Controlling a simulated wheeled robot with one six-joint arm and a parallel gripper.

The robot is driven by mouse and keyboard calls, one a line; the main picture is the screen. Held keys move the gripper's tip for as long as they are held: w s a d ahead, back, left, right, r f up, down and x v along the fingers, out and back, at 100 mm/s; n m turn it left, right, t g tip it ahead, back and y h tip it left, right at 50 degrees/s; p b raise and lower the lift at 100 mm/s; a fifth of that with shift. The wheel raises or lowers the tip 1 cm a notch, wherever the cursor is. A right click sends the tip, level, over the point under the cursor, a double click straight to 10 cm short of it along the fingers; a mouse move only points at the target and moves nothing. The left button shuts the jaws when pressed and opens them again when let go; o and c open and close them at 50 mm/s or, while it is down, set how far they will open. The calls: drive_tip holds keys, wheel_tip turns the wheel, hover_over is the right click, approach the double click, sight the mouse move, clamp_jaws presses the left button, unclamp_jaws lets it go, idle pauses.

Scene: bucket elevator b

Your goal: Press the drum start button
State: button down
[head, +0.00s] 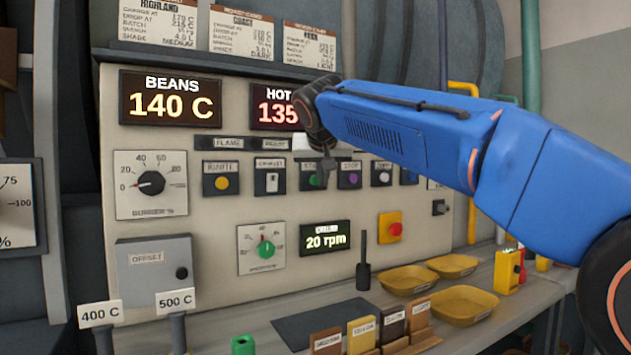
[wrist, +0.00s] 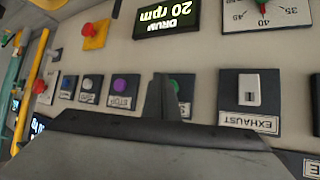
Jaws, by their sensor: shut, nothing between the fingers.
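The green drum start button (head: 309,179) is on the panel between the exhaust switch and the purple stop button (head: 349,180). In the wrist view, which is upside down, the green button (wrist: 184,86) shows partly behind my finger, and its label is mostly hidden. My gripper (head: 322,180) is shut and empty, with its tip in front of the start button plate. It also shows in the wrist view (wrist: 162,82). I cannot tell whether the tip touches the button. The drum display (head: 325,238) reads 20 rpm.
The exhaust switch (head: 271,182) and yellow ignite button (head: 221,183) are to the left. A white button (head: 383,177) is right of stop. A red button on a yellow box (head: 394,227) is lower right. Yellow trays (head: 465,304) stand on the shelf below.

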drive_tip(key=s+d, duration=0.3)
drive_tip(key=s, duration=0.2)
drive_tip(key=shift+d, duration=0.2)
idle(0.6)
idle(0.4)
drive_tip(key=s+d+f+g+h, duration=0.1)
drive_tip(key=s+d+f+g, duration=0.1)
drive_tip(key=s+d+f, duration=0.7)
drive_tip(key=s+d+f+g, duration=0.1)
drive_tip(key=s+d+f, duration=0.5)
drive_tip(key=d+f, duration=0.6)
drive_tip(key=s+d+f+g, duration=0.1)
drive_tip(key=s+d+f, duration=0.4)
drive_tip(key=s+f, duration=0.6)
drive_tip(key=s+d+f+g, duration=0.2)
drive_tip(key=s+d+f, duration=0.3)
drive_tip(key=s+f, duration=0.5)
wheel_tip(320, 180, down, 3)
drive_tip(key=shift+s+d+r+m, duration=0.1)
drive_tip(key=shift+s+d+m, duration=0.1)
drive_tip(key=shift+s+m, duration=0.2)
